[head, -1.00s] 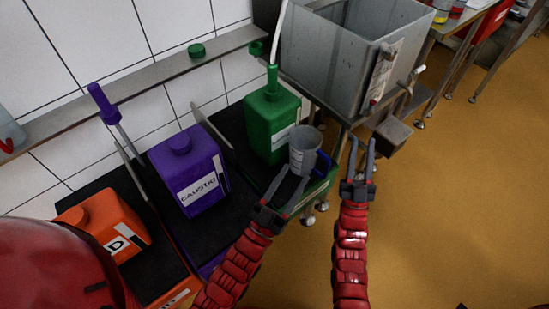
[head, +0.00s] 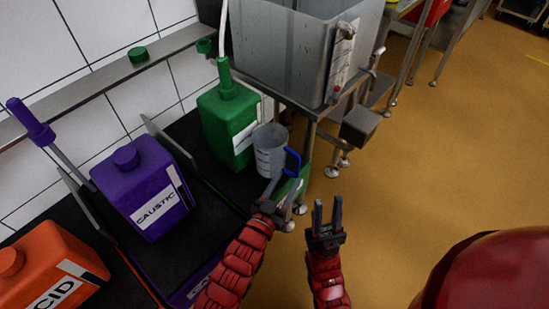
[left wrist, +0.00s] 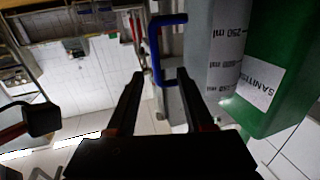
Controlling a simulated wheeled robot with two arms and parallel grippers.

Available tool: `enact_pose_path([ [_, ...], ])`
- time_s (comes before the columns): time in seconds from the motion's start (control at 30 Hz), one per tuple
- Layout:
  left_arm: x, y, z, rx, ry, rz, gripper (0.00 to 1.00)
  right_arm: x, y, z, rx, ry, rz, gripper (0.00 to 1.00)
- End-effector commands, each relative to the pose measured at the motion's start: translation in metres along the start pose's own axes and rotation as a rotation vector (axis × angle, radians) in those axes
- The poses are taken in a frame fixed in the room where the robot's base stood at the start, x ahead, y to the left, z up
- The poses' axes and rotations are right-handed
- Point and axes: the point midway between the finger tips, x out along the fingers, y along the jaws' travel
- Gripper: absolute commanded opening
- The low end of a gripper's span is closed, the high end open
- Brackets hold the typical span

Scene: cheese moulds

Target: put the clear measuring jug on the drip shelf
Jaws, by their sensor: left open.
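The clear measuring jug (head: 268,158) stands upright beside the green sanitiser canister (head: 228,125), its blue handle (head: 293,162) towards the right. My left gripper (head: 284,190) is open, just in front of the jug on the handle side. In the left wrist view, the blue handle (left wrist: 168,20) lies just beyond the open fingers (left wrist: 158,88), and the jug wall (left wrist: 226,50) with its printed scale is to the right. I cannot tell any contact. My right gripper (head: 328,206) is open and empty over the floor. A steel wall shelf (head: 95,80), probably the drip shelf, runs behind the canisters.
A purple caustic canister (head: 140,190) and an orange acid canister (head: 50,270) stand at left, with upright dividers between bays. A green cap (head: 137,54) lies on the shelf. A steel vat (head: 285,50) stands behind the jug. The floor (head: 450,150) at right is clear.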

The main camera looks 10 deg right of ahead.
Motion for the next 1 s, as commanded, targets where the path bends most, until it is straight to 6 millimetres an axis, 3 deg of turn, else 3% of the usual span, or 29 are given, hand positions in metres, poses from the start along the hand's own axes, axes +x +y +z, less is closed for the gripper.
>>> enact_pose_path([
  [0.37, 0.027, 0.002, 0.0, 0.0, 0.001, 0.001, 0.52, -0.009, 0.0, 0.002, 0.0, -0.001, 0.0, 0.33],
  [0.63, 0.065, 0.006, -0.004, 0.001, 0.001, 0.0, 0.52, -0.02, -0.001, 0.004, 0.0, -0.001, 0.0, 0.33],
  [0.87, 0.069, 0.006, -0.004, 0.001, -0.001, 0.0, 0.52, -0.019, -0.001, 0.004, 0.0, -0.001, 0.0, 0.33],
  [0.9, 0.069, 0.006, -0.004, 0.001, -0.002, 0.0, 0.5, -0.019, -0.001, 0.004, 0.0, -0.001, 0.0, 0.33],
  [1.0, 0.069, 0.006, -0.004, 0.001, -0.001, 0.0, 0.32, -0.019, -0.001, 0.004, 0.0, -0.001, 0.0, 0.33],
])
